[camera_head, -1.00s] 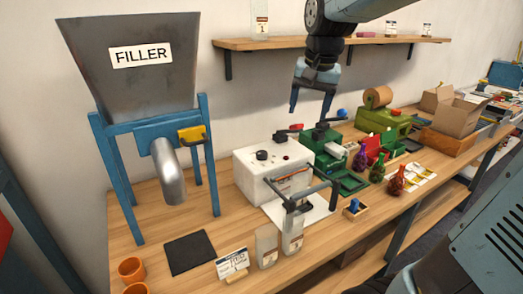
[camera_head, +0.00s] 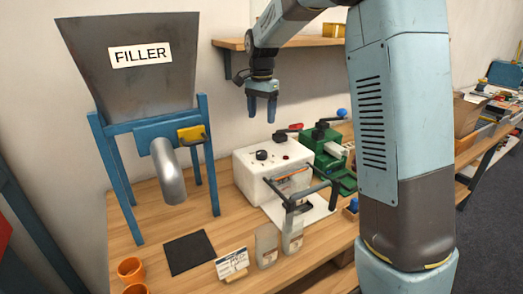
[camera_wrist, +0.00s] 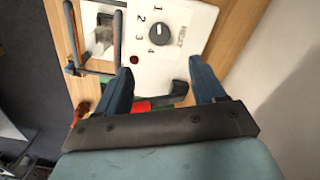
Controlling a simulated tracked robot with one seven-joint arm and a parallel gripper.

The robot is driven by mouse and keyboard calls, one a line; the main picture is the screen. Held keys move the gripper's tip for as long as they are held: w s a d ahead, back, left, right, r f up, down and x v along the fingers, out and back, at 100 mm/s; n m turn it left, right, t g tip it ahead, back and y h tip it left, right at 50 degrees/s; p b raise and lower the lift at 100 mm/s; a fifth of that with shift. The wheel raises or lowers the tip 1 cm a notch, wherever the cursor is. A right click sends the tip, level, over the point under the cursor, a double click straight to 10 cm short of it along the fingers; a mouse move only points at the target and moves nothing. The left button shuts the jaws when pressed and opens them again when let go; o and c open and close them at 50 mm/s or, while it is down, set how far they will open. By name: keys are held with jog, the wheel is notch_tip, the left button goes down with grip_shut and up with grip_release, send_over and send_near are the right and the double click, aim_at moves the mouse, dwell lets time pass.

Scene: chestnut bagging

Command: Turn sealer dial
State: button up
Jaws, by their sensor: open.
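The sealer (camera_head: 272,165) is a white box on the bench, with a blue-grey bar frame (camera_head: 305,195) at its front. Its black round dial (camera_head: 262,155) sits on the top face. In the wrist view the dial (camera_wrist: 160,33) has the numbers 1 to 4 around its left side, and its white pointer line shows faintly. A small red light (camera_wrist: 134,60) and a black lever (camera_wrist: 180,88) are also there. My gripper (camera_head: 262,118) points down above the sealer, open and empty. In the wrist view its fingers (camera_wrist: 160,88) are apart, with the dial beyond their tips.
The grey filler (camera_head: 135,60) on a blue stand is left of the sealer. Clear bags (camera_head: 268,243) stand in front by a label card (camera_head: 232,264). A green machine (camera_head: 322,140) is close on the right. A dark mat (camera_head: 189,252) lies on the bench.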

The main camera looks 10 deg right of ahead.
aim_at(261, 152)
notch_tip(261, 152, down, 14)
jog(key=shift+r, duration=0.2)
dwell(0.4)
jog(key=c, duration=1.1)
